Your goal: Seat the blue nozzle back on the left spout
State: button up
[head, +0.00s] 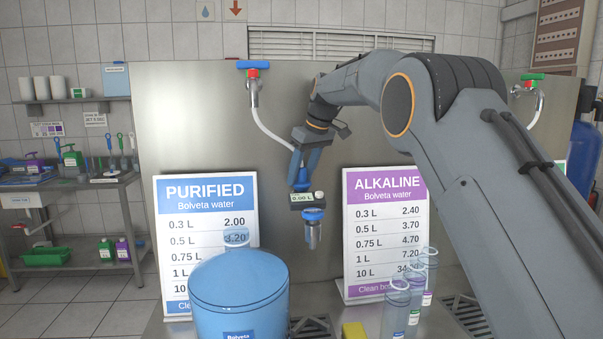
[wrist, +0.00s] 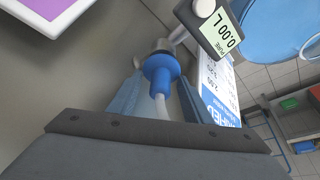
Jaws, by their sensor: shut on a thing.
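My gripper (head: 303,170) hangs in front of the steel panel with its fingers shut on the blue nozzle (head: 302,181). The wrist view shows the blue nozzle (wrist: 161,72) between the two fingers (wrist: 158,100), with a pale hose below it. A small meter (head: 306,198) reading 0.00 L is at the nozzle, and a blue-collared clear piece (head: 313,230) hangs beneath. The left spout (head: 254,94) is chrome under a blue-handled tap, up and left of my gripper. A white hose (head: 271,131) runs from this spout toward my gripper; its far end is hidden by the fingers.
A large blue bottle (head: 238,285) stands in front at left. The purified sign (head: 207,195) and alkaline sign (head: 385,180) stand either side of my gripper. Clear bottles (head: 396,305) and a yellow block (head: 354,332) are at lower right. The right spout (head: 540,97) has a green handle.

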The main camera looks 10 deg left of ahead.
jog(key=o, duration=1.9)
jog(key=shift+r, duration=0.15)
jog(key=shift+r+p, duration=3.4)
jog(key=shift+p, duration=0.45)
